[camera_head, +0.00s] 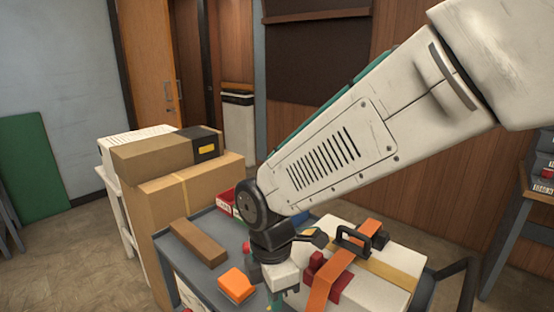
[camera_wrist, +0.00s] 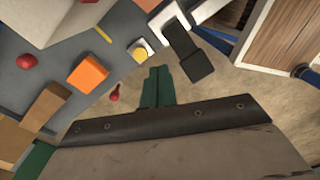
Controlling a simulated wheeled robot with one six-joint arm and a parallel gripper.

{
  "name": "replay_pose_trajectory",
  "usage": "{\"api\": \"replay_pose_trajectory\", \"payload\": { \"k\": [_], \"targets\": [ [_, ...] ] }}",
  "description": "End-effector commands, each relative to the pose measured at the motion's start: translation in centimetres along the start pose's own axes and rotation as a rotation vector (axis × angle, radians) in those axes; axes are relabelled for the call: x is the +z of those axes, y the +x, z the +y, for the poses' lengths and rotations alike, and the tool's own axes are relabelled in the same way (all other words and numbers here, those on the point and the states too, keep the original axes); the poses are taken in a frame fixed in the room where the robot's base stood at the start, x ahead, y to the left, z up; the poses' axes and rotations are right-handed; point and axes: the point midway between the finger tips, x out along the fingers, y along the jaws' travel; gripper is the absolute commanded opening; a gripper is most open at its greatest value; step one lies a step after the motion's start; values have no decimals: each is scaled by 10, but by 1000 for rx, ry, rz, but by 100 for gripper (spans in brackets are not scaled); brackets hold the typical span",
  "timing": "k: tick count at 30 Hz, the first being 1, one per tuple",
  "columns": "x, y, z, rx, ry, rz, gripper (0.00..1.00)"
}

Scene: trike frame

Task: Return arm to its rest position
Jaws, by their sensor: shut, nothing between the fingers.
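My arm reaches from the upper right of the head view down over a grey cart (camera_head: 226,249). My gripper (camera_head: 277,299) hangs at the bottom edge of that view, partly cut off. In the wrist view, the green fingers of my gripper (camera_wrist: 158,86) lie close together, shut, with nothing held. An orange block (camera_head: 236,286) is left of the gripper on the cart; it also shows in the wrist view (camera_wrist: 87,73). A brown block (camera_head: 198,242) lies further left on the cart.
A white box (camera_head: 388,275) with an orange strap (camera_head: 333,277) stands right of my gripper. Stacked cardboard boxes (camera_head: 190,190) stand left of the cart. A workbench (camera_head: 538,184) is at the right edge. Open floor (camera_head: 60,270) shows at the left.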

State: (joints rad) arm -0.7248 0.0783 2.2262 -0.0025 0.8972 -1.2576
Motion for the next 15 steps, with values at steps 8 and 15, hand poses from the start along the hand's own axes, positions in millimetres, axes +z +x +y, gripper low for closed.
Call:
{"api": "replay_pose_trajectory", "payload": {
  "k": [8, 15],
  "targets": [
    [86, -44, -78, -46, 878, -17, 0],
    [155, -75, -161, -19, 1575, 18, 0]
  ]
}}
